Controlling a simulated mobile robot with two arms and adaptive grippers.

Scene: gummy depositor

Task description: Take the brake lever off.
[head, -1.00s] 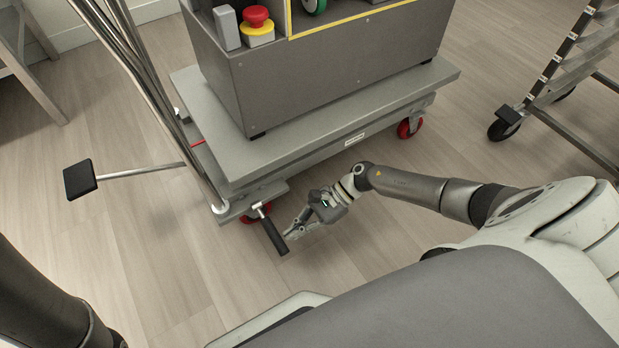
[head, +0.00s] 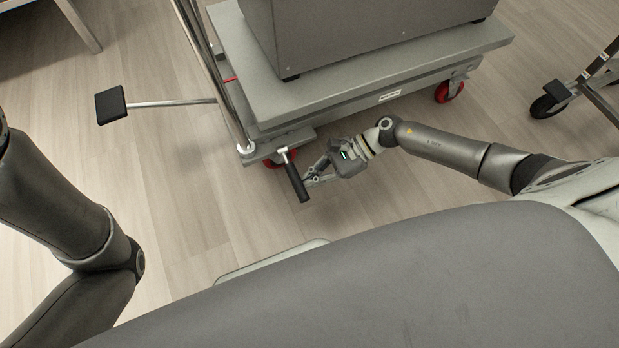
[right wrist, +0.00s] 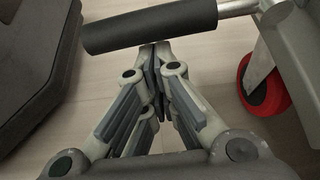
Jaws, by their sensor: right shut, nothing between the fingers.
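The brake lever (head: 294,178) is a metal rod with a black grip, at the near left corner of the grey lift cart (head: 360,80), beside a red caster. In the right wrist view its black grip (right wrist: 150,27) runs across the top, just beyond my fingertips. My right gripper (head: 308,182) is shut and empty, its tips close to the grip's right side in the head view. In the right wrist view the closed fingertips (right wrist: 155,52) point at the grip's underside; I cannot tell whether they touch. My left gripper is out of view; only my left arm shows.
A black foot pedal (head: 110,105) sticks out left on a metal bar. A grey machine (head: 350,35) stands on the cart. A red caster (right wrist: 265,88) is close to my right gripper. A rack's wheel (head: 549,102) stands at right. The floor left of the lever is clear.

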